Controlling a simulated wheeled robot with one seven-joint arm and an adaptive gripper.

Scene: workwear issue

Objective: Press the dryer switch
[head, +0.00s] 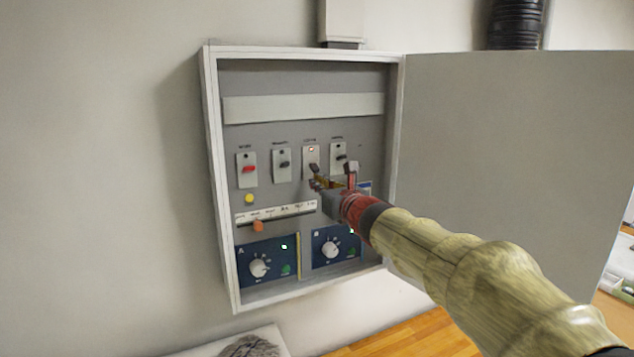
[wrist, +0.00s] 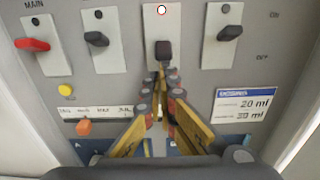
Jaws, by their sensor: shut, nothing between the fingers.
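An open wall panel (head: 300,75) holds a row of several toggle switches. The leftmost is the red MAIN switch (head: 248,169), also in the wrist view (wrist: 33,44). To its right are a second switch with a dark lever (wrist: 96,39), a third (wrist: 163,50) and a fourth (wrist: 231,33). The third switch has a lit lamp (wrist: 161,10) above it and its lever points down. I cannot read which label says dryer. My gripper (wrist: 160,73) is shut and empty, its tips just below the third lever; contact is unclear. It also shows in the head view (head: 316,181).
Below the switches are a yellow button (wrist: 65,90), a slider with an orange knob (head: 258,226) and two blue dial modules, A (head: 258,268) and B (head: 331,249). A label reading 20 ml (wrist: 246,104) is at right.

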